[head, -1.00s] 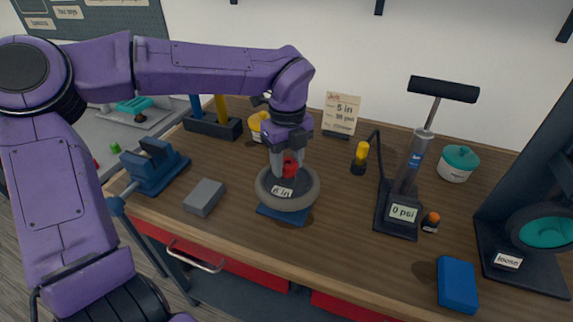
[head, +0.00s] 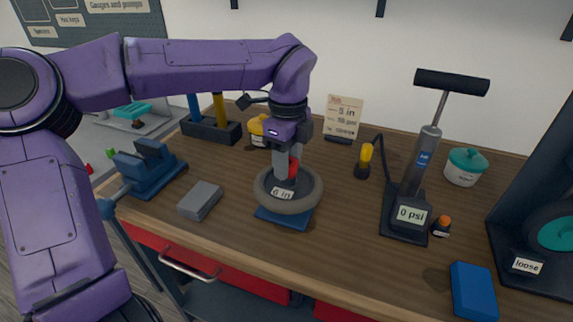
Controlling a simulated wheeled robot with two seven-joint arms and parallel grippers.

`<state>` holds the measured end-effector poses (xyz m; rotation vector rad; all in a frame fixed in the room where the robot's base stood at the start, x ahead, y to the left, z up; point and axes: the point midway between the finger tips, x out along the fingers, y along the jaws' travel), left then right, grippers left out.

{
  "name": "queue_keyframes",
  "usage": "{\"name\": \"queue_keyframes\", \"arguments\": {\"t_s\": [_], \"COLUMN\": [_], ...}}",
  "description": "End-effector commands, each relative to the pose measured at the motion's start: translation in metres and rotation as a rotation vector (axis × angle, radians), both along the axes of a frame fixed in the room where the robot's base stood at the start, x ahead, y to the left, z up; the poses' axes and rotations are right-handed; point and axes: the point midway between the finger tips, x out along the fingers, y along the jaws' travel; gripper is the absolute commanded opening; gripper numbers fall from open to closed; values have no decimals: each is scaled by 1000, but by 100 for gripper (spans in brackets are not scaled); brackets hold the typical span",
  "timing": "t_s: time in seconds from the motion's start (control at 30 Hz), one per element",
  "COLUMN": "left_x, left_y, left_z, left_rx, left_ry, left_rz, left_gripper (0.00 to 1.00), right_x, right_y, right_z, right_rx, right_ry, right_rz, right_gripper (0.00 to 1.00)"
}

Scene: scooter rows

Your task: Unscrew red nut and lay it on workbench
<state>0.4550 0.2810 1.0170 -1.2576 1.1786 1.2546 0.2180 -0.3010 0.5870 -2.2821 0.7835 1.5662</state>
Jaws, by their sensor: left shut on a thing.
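The red nut (head: 293,168) shows between the fingers of my left gripper (head: 287,174), at the middle of a small grey wheel. The wheel (head: 308,201) lies flat on a blue base and carries a "6 in" label. My left gripper points down and is shut on the nut; its fingers hide part of it. I cannot tell whether the nut is still on its thread. The wooden workbench (head: 345,239) has bare surface around the wheel. My right gripper is not in view.
A grey block (head: 200,201) and a blue vise (head: 149,168) stand left of the wheel. A pump with a "0 psi" gauge (head: 405,214), a teal-lidded jar (head: 464,167) and a blue block (head: 474,291) are to the right. Bench is clear between wheel and pump.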

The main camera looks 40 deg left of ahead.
Motion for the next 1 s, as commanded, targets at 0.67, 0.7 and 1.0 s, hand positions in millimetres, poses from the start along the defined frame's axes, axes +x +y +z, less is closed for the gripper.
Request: {"name": "queue_keyframes", "arguments": {"t_s": [0.67, 0.7, 1.0], "left_x": [1, 1, 1], "left_y": [0, 0, 0], "left_z": [-2, -2, 0], "left_rx": [-1, -1, -1], "left_ry": [-4, -4, -3], "left_rz": [267, 283, 345], "left_gripper": [14, 14, 14], "right_x": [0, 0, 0], "right_y": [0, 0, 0], "right_z": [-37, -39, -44], "right_rx": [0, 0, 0], "right_ry": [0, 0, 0], "right_rz": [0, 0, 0], "right_gripper": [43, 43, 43]}}
